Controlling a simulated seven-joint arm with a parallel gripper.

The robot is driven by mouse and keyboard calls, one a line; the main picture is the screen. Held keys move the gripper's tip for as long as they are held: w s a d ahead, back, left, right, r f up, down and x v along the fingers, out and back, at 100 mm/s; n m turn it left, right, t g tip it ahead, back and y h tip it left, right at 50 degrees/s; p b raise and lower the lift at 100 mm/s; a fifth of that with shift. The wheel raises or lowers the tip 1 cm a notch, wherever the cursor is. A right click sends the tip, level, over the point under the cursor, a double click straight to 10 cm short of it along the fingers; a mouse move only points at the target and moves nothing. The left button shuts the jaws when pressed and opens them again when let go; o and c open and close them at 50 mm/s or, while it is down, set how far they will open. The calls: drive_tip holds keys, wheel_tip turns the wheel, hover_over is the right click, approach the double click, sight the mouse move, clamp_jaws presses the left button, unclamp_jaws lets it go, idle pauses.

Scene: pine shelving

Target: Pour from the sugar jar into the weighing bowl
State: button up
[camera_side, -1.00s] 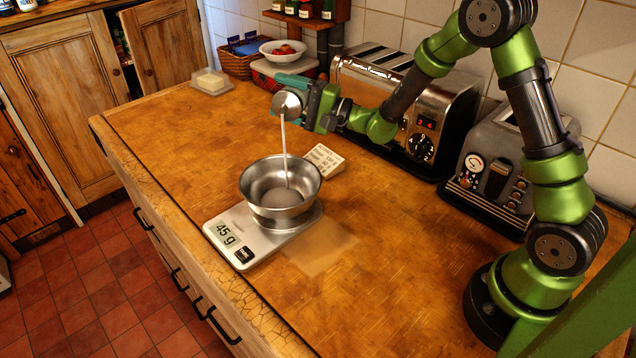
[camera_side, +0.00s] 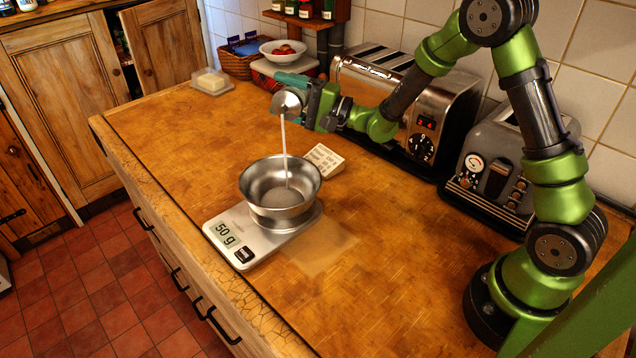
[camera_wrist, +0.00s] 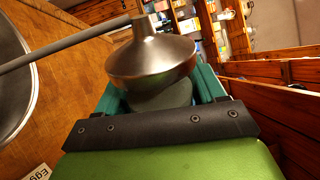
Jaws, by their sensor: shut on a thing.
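My gripper (camera_side: 298,98) is shut on the sugar jar (camera_side: 289,102) and holds it tilted above the weighing bowl. In the wrist view the jar (camera_wrist: 152,58) has a metal top with a spout, and sits between the teal fingers. A thin pale stream of sugar (camera_side: 284,138) falls from the spout into the bowl. The steel weighing bowl (camera_side: 257,183) stands on the scale (camera_side: 243,231), whose display reads 50 g. Part of the bowl (camera_wrist: 22,80) shows at the left of the wrist view. A little pale sugar lies in the bowl's bottom.
Two toasters, one chrome (camera_side: 440,110) and one grey (camera_side: 500,165), line the wall at right. A butter dish (camera_side: 212,82), a basket (camera_side: 238,62) and a fruit bowl (camera_side: 283,50) are at the back. The left worktop is clear.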

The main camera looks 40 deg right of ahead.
idle(0.4)
drive_tip(key=m, duration=0.1)
drive_tip(key=f+m, duration=0.1)
drive_tip(key=m, duration=0.1)
drive_tip(key=shift+a+f+h, duration=0.1)
drive_tip(key=shift+f+h, duration=0.05)
drive_tip(key=shift+h, duration=0.15)
drive_tip(key=m, duration=0.2)
drive_tip(key=f+m, duration=0.1)
drive_tip(key=a+f+m+h, duration=0.1)
drive_tip(key=m, duration=0.1)
drive_tip(key=shift+s+f+m, duration=0.25)
drive_tip(key=shift+s+m, duration=0.05)
drive_tip(key=shift+d+r, duration=0.1)
drive_tip(key=m, duration=0.2)
drive_tip(key=r+m, duration=0.1)
drive_tip(key=m+h, duration=0.1)
drive_tip(key=m, duration=0.1)
drive_tip(key=shift+r+m, duration=0.3)
drive_tip(key=shift+r, duration=0.05)
drive_tip(key=m, duration=0.2)
drive_tip(key=r+m, duration=0.1)
drive_tip(key=m, duration=0.1)
drive_tip(key=shift+r+m, duration=0.1)
drive_tip(key=shift+m, duration=0.2)
